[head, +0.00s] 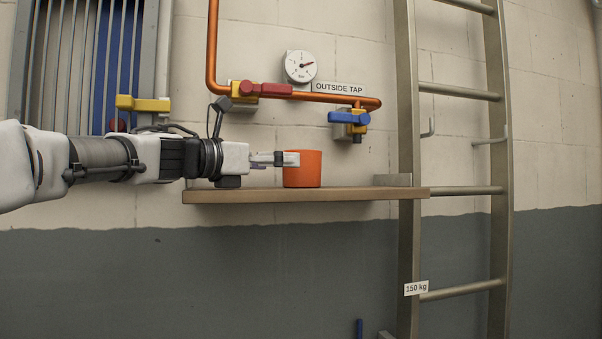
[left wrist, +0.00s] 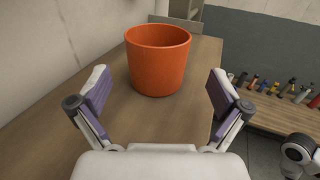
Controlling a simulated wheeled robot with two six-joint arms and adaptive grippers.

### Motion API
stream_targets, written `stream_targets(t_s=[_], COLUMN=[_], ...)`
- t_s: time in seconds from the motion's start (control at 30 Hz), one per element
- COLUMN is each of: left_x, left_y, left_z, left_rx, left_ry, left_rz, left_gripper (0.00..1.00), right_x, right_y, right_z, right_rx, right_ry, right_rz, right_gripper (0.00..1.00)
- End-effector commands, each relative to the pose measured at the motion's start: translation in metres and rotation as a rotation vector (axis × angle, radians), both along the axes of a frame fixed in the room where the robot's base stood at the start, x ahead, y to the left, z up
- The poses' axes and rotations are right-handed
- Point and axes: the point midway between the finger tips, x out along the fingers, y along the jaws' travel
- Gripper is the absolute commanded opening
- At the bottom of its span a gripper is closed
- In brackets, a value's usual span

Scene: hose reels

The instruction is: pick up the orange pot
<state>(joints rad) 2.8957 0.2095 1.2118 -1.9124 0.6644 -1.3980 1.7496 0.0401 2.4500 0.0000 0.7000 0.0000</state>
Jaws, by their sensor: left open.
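The orange pot (head: 308,170) stands upright on a wooden shelf (head: 250,196) fixed to the wall. In the left wrist view the pot (left wrist: 158,62) is just ahead of my left gripper, roughly centred between its fingers, and its open top shows. My left gripper (left wrist: 156,98) is open, with its two fingers spread wider than the pot and nothing held. In the head view my left gripper (head: 283,159) reaches in from the left at pot height, and one finger overlaps the pot's left edge. I cannot tell whether it touches. My right gripper is not in view.
A metal ladder (head: 409,120) stands at the shelf's right end. Copper pipe (head: 330,97) with a red-handled valve, a blue-handled tap (head: 347,117) and a gauge (head: 300,66) hang above the pot. A bench (left wrist: 265,115) with several small items shows at right in the wrist view.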

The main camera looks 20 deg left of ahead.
Motion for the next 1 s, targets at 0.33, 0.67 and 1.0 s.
stream_targets(t_s=[0.33, 0.67, 1.0], left_x=[0.05, 0.057, 0.057], left_y=[-0.027, -0.032, -0.032], left_z=[0.008, 0.004, 0.004], left_rx=[0.001, -0.001, -0.001], left_ry=[0.002, -0.001, -0.001], left_rz=[-0.001, -0.001, 0.0], left_gripper=[1.0, 0.89, 0.38], right_x=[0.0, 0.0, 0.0], right_y=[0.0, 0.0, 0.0], right_z=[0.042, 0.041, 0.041], right_rx=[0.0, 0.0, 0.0], right_ry=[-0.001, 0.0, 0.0], right_rz=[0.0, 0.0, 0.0], right_gripper=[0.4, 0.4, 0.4])
